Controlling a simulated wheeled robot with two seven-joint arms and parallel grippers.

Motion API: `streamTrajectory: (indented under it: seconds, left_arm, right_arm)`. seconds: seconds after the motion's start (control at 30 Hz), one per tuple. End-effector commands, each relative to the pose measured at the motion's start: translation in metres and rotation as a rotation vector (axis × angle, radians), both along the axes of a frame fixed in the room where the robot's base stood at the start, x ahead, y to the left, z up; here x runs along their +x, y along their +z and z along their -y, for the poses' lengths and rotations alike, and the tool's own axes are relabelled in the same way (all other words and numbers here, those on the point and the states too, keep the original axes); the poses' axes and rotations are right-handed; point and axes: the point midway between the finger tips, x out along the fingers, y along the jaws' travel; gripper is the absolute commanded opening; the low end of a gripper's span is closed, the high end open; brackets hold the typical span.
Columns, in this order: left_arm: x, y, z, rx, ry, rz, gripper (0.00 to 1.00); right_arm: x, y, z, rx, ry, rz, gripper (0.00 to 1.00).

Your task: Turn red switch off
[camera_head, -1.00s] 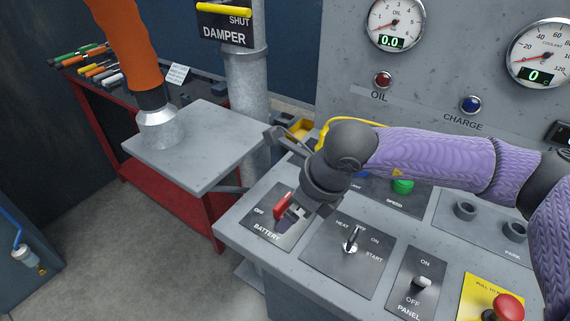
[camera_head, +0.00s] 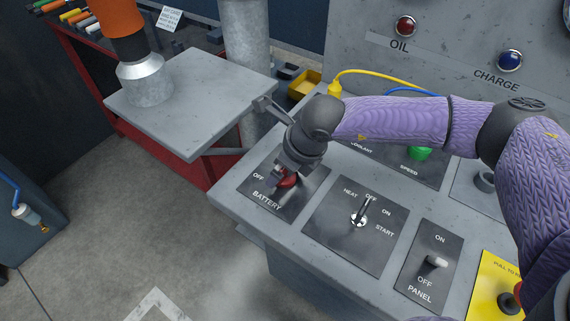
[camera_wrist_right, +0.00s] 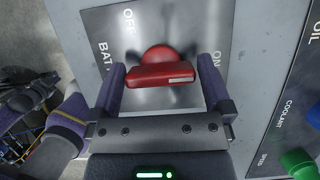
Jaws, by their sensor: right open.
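The red battery switch (camera_head: 288,180) sits on a dark plate (camera_head: 262,203) marked OFF and BATTERY, at the console's left end. In the right wrist view the red switch (camera_wrist_right: 162,74) shows a round base and a bar-shaped handle lying across the picture, between the OFF and ON labels. In the head view my right gripper (camera_head: 275,178) covers part of the switch from above.
A key switch (camera_head: 361,212), a panel toggle (camera_head: 437,262) and a yellow plate (camera_head: 496,275) with a red button stand to the right on the console. A green button (camera_head: 419,153) is behind. A grey-topped table (camera_head: 200,100) with an orange-and-silver object stands at left.

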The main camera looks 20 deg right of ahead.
Motion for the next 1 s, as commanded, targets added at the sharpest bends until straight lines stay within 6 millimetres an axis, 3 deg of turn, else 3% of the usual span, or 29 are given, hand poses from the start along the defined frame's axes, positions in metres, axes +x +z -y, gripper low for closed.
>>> streamTrajectory:
  seconds: [0.07, 0.4, 0.73, 1.0]
  left_arm:
    - [0.002, 0.000, 0.000, 0.000, 0.000, 0.003, 0.00]
    - [0.003, 0.000, 0.000, 0.000, -0.001, 0.005, 0.00]
    - [0.002, -0.003, 0.000, 0.000, 0.000, 0.004, 0.00]
    - [0.001, -0.011, 0.000, 0.000, 0.001, 0.000, 0.00]
  right_arm:
    - [0.000, 0.000, 0.000, 0.000, 0.000, 0.000, 1.00]
    - [0.000, 0.001, 0.000, 0.000, 0.000, 0.000, 0.32]
    - [0.000, 0.000, 0.000, 0.002, 0.062, 0.000, 0.32]
    - [0.000, -0.001, 0.000, 0.003, 0.265, 0.000, 0.32]
